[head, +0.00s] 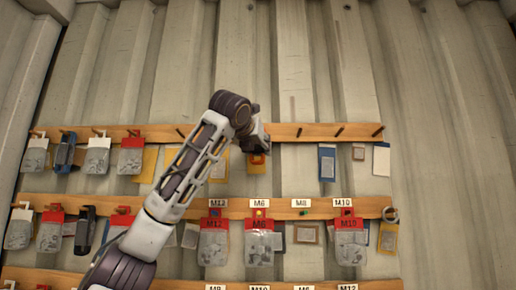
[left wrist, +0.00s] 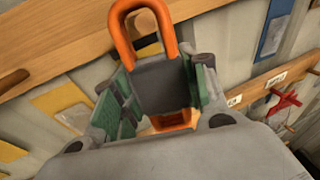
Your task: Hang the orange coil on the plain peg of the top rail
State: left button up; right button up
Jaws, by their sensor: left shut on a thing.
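My left gripper (head: 257,143) is at the top rail (head: 220,134), near its middle. In the left wrist view the gripper (left wrist: 160,88) has green-padded fingers shut on the dark grey middle of the orange coil (left wrist: 168,45). The coil's rounded orange loop stands up beyond the fingers, and a bit of orange shows below them. A wooden peg end (left wrist: 147,21) shows inside the loop's opening; I cannot tell whether the loop is around it or only in front. In the head view a small orange part of the coil (head: 257,159) shows below the gripper. My right gripper is not in view.
Bare pegs (head: 339,131) stick out on the rail's right part. Tool packs hang at its left, including a red-topped bag (head: 131,152). A lower rail (head: 270,208) carries labels and red-topped bags (head: 259,243).

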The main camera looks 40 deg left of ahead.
pick_arm(q)
jog(key=o, duration=1.2)
jog(key=shift+c, duration=0.2)
jog(key=shift+s, duration=0.1)
jog(key=v, duration=1.2)
